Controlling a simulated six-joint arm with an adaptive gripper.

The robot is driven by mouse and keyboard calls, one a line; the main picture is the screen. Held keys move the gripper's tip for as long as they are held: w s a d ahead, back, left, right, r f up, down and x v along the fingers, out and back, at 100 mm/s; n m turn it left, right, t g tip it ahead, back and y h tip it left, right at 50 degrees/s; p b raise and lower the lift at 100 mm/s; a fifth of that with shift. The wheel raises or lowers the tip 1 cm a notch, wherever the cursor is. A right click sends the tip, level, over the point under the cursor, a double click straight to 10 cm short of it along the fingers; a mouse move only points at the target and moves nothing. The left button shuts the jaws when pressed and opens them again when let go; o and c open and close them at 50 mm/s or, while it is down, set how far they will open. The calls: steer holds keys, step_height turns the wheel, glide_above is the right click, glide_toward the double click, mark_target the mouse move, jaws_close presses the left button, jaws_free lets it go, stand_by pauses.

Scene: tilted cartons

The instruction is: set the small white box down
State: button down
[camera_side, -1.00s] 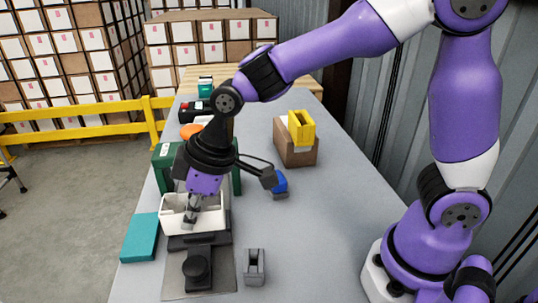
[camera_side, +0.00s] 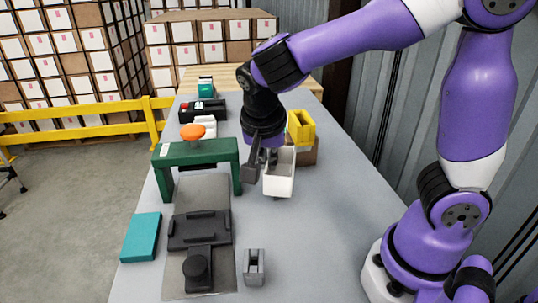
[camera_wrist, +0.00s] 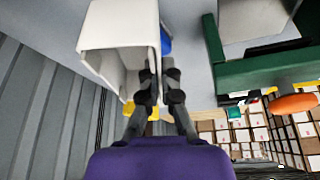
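The small white box (camera_side: 279,183) is open-topped and hangs from my gripper (camera_side: 271,157), right of the green arch. It looks upright and slightly above the grey table. In the wrist view, the white box (camera_wrist: 118,25) lies at the upper left, and my gripper (camera_wrist: 160,82) has its two dark fingers close together on one wall of it. A blue item (camera_wrist: 166,42) shows just behind the box in the wrist view. The box hides that item in the side view.
A dark fixture (camera_side: 199,230) is in front of the arch. A brown carton with a yellow bin (camera_side: 301,127) stands close behind the box. The table at right front is clear.

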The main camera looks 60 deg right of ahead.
steer(key=s+d+f+m+g, duration=0.1)
steer(key=s+d+f+m, duration=0.1)
steer(key=d+m, duration=0.2)
steer(key=s+d+f+m+g, duration=0.2)
steer(key=d+m, duration=0.3)
steer(key=d, duration=0.4)
steer(key=s+d+f+m+g+y, duration=0.1)
steer(key=s+d+f+m+g, duration=0.1)
steer(key=s+d+m, duration=0.2)
steer(key=shift+d+f+m, duration=0.25)
steer(key=shift+d+m, duration=0.45)
steer(key=shift+d, duration=0.5)
steer(key=shift+w+d+f, duration=0.1)
steer(key=shift+f, duration=1.9)
steer(key=shift+f, duration=0.15)
steer(key=c, duration=1)
jaws_free()
steer(key=shift+c, duration=0.2)
